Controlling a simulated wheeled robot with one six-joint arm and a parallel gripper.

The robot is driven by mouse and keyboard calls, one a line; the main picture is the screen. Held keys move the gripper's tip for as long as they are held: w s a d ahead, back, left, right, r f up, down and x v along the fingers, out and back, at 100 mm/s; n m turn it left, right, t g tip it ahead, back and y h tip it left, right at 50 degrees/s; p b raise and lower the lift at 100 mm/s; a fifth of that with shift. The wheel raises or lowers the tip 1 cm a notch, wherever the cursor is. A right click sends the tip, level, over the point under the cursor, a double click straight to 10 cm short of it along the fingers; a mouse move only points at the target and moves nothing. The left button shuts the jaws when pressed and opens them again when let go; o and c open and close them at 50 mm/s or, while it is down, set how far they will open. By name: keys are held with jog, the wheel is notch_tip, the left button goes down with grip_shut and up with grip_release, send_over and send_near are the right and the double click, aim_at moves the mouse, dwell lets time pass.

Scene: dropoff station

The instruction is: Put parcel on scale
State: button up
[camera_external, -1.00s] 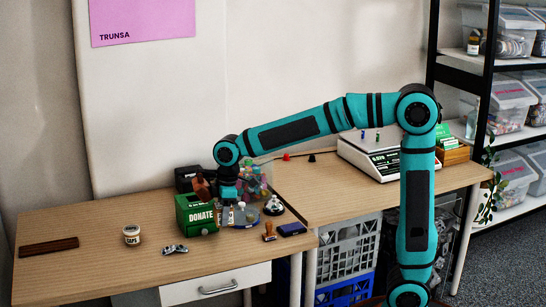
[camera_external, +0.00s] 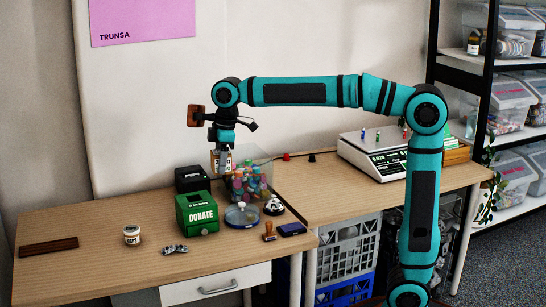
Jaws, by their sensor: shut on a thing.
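My gripper (camera_external: 223,157) points down, raised above the table behind the green donation box. It is shut on a small white and brownish thing (camera_external: 215,160), which may be the parcel; it is small and partly hidden by the fingers. No other parcel shows clearly.
A green donation box (camera_external: 198,213), a black box (camera_external: 192,179), a clear bin of colourful items (camera_external: 262,181), a blue round dish (camera_external: 241,217) and a bell (camera_external: 274,206) crowd the area below. The table between bin and scale is mostly clear.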

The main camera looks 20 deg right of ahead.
jog(key=w+d+m, duration=0.2)
jog(key=w+d, duration=0.3)
jog(key=w, duration=0.3)
jog(key=w+d+r+m, duration=0.1)
jog(key=w+d, duration=0.4)
jog(key=w, duration=0.4)
jog(key=w+d+m, duration=0.2)
jog(key=w+d, duration=0.2)
jog(key=w, duration=0.4)
jog(key=w+d+m, duration=0.1)
jog(key=w+d, duration=0.5)
jog(key=d, duration=0.3)
jog(key=w+d+m+t, duration=0.1)
jog(key=w+d+m, duration=0.1)
jog(key=w+d, duration=0.55)
jog(key=w+d+m, duration=0.1)
jog(key=w+d, duration=0.3)
jog(key=d, duration=0.7)
jog(key=m+h, duration=0.2)
jog(key=m, duration=0.5)
send_over(383, 134)
jog(key=f, duration=0.1)
jog(key=shift+t, duration=0.3)
jog(key=f, duration=0.7)
jog(key=s+f, duration=0.1)
jog(key=f, duration=0.3)
jog(key=shift+a, duration=0.25)
jog(key=shift+f, duration=2.25)
jog(key=shift+f, duration=0.1)
